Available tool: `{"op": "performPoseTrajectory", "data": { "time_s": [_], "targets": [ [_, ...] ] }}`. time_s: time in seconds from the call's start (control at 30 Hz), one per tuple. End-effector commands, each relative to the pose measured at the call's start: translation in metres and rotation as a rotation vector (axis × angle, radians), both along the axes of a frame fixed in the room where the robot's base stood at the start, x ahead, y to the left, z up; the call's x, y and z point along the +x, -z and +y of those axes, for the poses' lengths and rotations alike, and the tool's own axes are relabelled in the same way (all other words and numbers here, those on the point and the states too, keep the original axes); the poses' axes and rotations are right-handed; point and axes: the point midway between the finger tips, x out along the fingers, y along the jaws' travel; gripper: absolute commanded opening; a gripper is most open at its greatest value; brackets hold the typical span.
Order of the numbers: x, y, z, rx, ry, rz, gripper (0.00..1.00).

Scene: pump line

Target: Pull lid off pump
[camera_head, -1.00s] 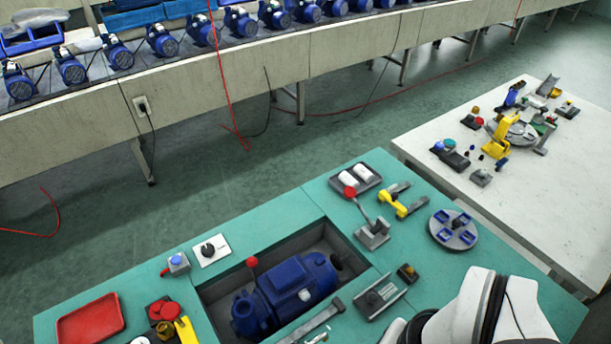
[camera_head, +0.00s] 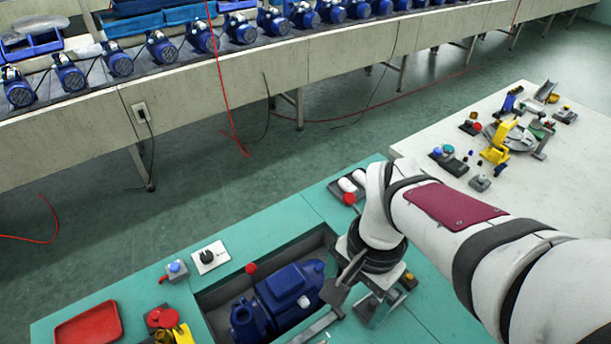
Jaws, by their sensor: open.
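The blue pump (camera_head: 262,308) lies on its side in the dark recess of the green table, at the bottom centre. A raised blue box (camera_head: 287,283) sits on top of its body; I cannot tell for sure which part is the lid. My gripper (camera_head: 352,298) is open, just right of the pump's right end and above the recess's right edge. Nothing shows between its fingers. It appears apart from the pump, but the exact gap is unclear. My wrist and arm hide part of the table.
A red-knobbed lever (camera_head: 251,269) stands at the recess's back edge. A white table (camera_head: 420,147) with several tools is at right. Pumps line the back conveyor.

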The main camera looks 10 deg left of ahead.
Motion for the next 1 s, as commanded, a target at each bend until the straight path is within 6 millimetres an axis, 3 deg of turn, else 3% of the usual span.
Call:
{"op": "performPoseTrajectory", "data": {
  "time_s": [0.03,0.1,0.2,0.3,1.0],
  "targets": [
    [0.027,0.016,0.025,-0.022,0.017,0.011,1.00],
    [0.061,0.042,0.062,-0.049,0.064,0.001,1.00],
    [0.089,0.078,0.108,-0.069,0.117,-0.014,1.00],
    [0.099,0.099,0.132,-0.075,0.151,-0.023,1.00],
    [0.101,0.146,0.137,-0.075,0.163,-0.025,1.00]
  ]
}}
